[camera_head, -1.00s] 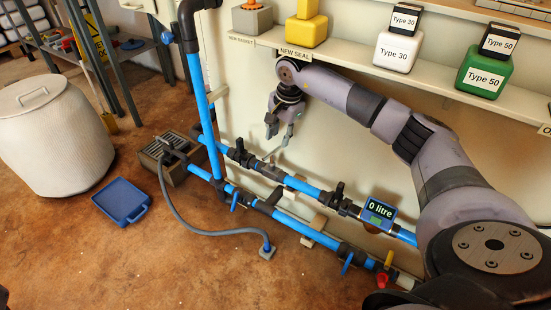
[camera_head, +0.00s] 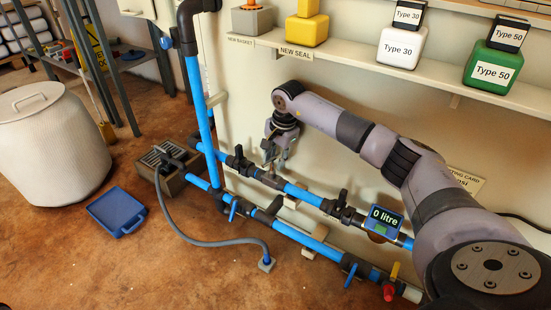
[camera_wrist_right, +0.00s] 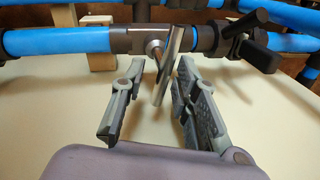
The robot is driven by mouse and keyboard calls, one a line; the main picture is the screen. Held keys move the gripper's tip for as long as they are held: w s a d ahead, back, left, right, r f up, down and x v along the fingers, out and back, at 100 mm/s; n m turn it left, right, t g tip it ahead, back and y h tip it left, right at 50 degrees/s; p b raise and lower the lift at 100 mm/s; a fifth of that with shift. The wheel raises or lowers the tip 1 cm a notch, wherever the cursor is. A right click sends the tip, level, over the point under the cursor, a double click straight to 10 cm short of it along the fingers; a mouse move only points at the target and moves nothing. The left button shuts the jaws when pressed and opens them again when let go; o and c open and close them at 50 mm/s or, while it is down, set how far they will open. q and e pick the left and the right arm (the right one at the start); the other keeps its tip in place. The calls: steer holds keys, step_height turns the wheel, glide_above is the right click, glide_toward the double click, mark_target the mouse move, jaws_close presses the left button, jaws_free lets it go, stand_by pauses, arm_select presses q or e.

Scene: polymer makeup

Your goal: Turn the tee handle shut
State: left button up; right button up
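The tee handle (camera_wrist_right: 168,66) is a grey metal bar on a short stem. It stands out from a dark fitting (camera_wrist_right: 150,40) on the upper blue pipe, slightly tilted in the right wrist view. My right gripper (camera_wrist_right: 160,75) is open, with one finger on each side of the handle; I see gaps and no clear contact. In the head view my right gripper (camera_head: 276,158) hangs just above the upper pipe, where the small handle is hard to make out. My left gripper is not in view.
A black valve lever (camera_wrist_right: 255,38) is right of the handle. A lower blue pipe (camera_head: 300,237) with blue levers runs in front of the upper one. A "0 litre" meter (camera_head: 384,218) sits at the right. The shelf (camera_head: 350,62) with blocks is above my arm.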

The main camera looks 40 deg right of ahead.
jaws_close()
stand_by(0.4)
